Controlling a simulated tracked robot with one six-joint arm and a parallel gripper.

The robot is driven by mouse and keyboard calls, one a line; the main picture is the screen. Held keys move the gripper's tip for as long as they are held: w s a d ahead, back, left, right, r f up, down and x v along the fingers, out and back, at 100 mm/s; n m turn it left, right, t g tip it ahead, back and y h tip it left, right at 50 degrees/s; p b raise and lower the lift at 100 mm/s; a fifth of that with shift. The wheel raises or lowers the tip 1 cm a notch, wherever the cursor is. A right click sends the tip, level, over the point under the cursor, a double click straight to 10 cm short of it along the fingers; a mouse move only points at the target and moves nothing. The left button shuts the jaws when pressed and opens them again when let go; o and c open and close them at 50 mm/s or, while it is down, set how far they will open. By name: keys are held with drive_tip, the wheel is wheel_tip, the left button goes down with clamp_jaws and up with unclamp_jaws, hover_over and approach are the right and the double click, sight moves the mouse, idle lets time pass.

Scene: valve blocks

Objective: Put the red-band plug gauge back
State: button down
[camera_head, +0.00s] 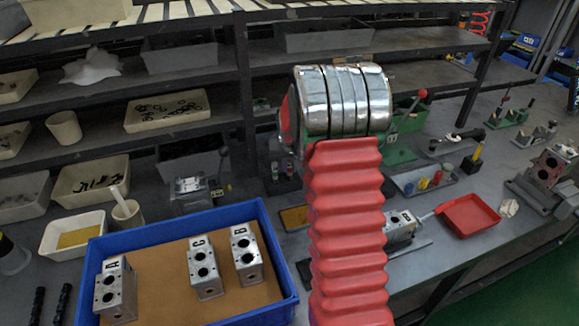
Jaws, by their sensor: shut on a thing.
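My red ribbed arm (348,235) rises through the middle of the view and ends in a shiny metal joint (345,100). My gripper does not show; the arm and joint hide what lies behind them. I cannot make out the red-band plug gauge. A grey tray (408,188) right of the arm holds small red, green and yellow pieces, too small to identify. A blue bin (277,255) at front left holds valve blocks: one at the left (116,292), one marked C (205,268) and one marked B (246,256), with round bores facing me.
Another metal block (399,228) stands just right of my arm, partly hidden. A red tray (468,215) lies farther right, with a fixture (547,170) beyond it. A black-and-yellow piece (472,162) stands behind. Shelves with bins (166,112) line the back left.

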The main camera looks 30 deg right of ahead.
idle(0.3)
drive_tip(key=c, duration=1.7)
unclamp_jaws()
drive_tip(key=shift+f, duration=0.1)
drive_tip(key=v, duration=1.2)
